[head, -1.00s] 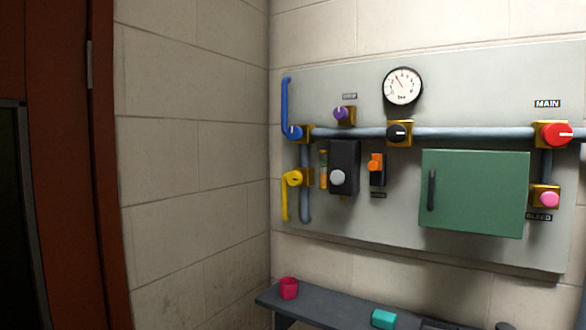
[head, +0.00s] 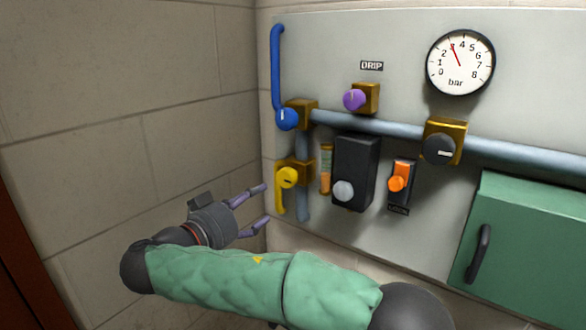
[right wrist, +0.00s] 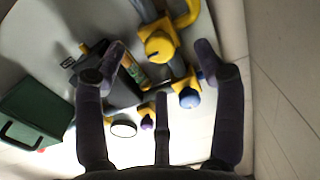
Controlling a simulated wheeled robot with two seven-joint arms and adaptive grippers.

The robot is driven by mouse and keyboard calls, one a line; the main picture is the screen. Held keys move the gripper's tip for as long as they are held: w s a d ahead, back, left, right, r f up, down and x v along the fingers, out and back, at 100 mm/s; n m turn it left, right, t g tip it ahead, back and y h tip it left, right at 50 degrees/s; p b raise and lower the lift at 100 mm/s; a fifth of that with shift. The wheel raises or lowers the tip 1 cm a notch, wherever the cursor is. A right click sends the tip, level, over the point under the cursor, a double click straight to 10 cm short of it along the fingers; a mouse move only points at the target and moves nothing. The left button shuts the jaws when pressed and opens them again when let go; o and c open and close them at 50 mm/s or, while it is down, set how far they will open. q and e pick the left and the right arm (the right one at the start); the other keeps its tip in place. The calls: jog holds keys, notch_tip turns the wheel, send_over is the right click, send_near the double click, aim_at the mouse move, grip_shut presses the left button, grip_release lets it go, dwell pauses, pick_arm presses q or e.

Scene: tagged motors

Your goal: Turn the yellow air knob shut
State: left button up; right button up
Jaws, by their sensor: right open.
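The yellow air knob (head: 288,177) is on a brass block at the left edge of the grey wall panel, with a yellow bar hanging down beside it. It also shows in the right wrist view (right wrist: 160,46), at the top middle. My right gripper (head: 267,203) is open and empty, its fingers pointing at the panel. In the head view its fingertips are just left of the knob and slightly lower. In the wrist view the knob appears between the two outer fingers, seemingly apart from them. My left gripper is not in view.
Above the yellow knob is a blue knob (head: 288,119). To the right are a purple knob (head: 355,99), a black box (head: 354,170), an orange switch (head: 397,184), a black knob (head: 438,149), a gauge (head: 460,63) and a green cabinet (head: 525,240). The brick side wall (head: 130,90) is close on the left.

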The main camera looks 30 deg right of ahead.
aim_at(284, 177)
jog(key=shift+m+h, duration=0.3)
jog(key=shift+m, duration=0.2)
jog(key=x, duration=0.3)
jog(key=r+p+x, duration=0.1)
jog(key=x, duration=0.3)
jog(key=s+r+p+x, duration=0.1)
jog(key=x, duration=0.2)
jog(key=shift+d+r, duration=0.15)
jog(key=shift+d, duration=0.4)
jog(key=shift+r, duration=0.15)
jog(key=c, duration=1.1)
